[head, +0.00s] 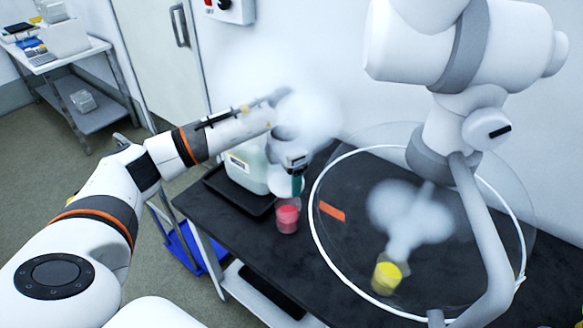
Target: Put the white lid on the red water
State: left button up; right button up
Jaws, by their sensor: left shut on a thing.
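The red water (287,216) is in a small clear beaker on the black table, in the middle of the head view. My left gripper (296,182) is just above and behind it, pointing down. It is shut on a pale, thin disc that looks like the white lid (283,185). The lid is tilted and apart from the beaker, a little above its rim. White vapour and my own wrist partly hide the gripper.
A beaker of yellow liquid (386,276) stands under a clear hood with a white ring (318,236). The black table (262,248) is bare in front.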

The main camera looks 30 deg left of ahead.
pick_arm(q)
jog(key=shift+w+f+b, duration=0.1)
jog(key=shift+f+b, duration=0.5)
jog(key=shift+f, duration=0.35)
jog(key=shift+f+b, duration=1)
jog(key=shift+f, duration=0.6)
jog(key=shift+f+b, duration=0.65)
jog(key=shift+f, duration=0.1)
jog(key=shift+f, duration=0.15)
jog(key=shift+f+b, duration=0.3)
